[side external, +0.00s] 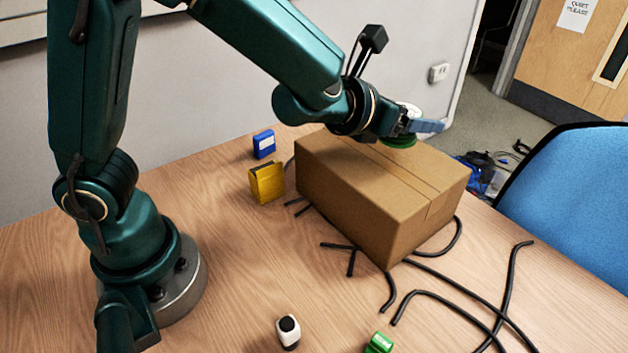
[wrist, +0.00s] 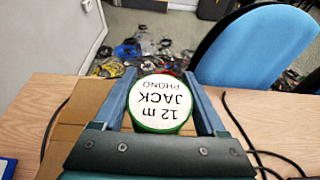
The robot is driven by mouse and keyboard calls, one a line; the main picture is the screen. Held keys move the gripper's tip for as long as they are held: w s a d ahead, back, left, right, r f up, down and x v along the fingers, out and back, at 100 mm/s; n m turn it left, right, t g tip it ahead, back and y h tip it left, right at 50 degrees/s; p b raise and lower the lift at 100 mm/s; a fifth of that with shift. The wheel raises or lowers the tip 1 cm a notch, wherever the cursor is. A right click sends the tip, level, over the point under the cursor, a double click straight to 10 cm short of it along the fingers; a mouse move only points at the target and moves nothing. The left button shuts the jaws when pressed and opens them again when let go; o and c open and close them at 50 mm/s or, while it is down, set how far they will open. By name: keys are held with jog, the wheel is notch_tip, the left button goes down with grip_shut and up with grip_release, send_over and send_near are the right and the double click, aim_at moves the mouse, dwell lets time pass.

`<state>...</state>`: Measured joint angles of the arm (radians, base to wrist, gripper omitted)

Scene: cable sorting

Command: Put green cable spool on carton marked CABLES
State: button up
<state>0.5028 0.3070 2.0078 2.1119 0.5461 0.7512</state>
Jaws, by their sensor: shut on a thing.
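The green cable spool (side external: 398,142) is between my gripper's fingers over the top of the brown carton (side external: 345,205). In the wrist view the spool (wrist: 160,104) shows a white round label reading "12 m JACK PHONO" and a green rim. My gripper (side external: 425,126) is shut on the spool, with one blue finger on each side of it in the wrist view. The spool's underside is at or just above the carton's top; I cannot tell if they touch. No CABLES marking shows on the visible faces of the carton.
A blue box (side external: 264,144) and a yellow box (side external: 267,183) stand left of the carton. A black-and-white item (side external: 288,333) and a green item (side external: 379,343) are at the front. Loose black cables (side external: 455,285) lie around the carton. A blue chair (side external: 570,185) stands at right.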

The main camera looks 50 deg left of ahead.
aim_at(405, 157)
jog(key=shift+w+d+f, duration=0.1)
jog(key=shift+f, duration=0.95)
jog(key=shift+d+f, duration=0.1)
jog(key=shift+f, duration=0.95)
jog(key=shift+f, duration=0.1)
jog(key=o, duration=1.4)
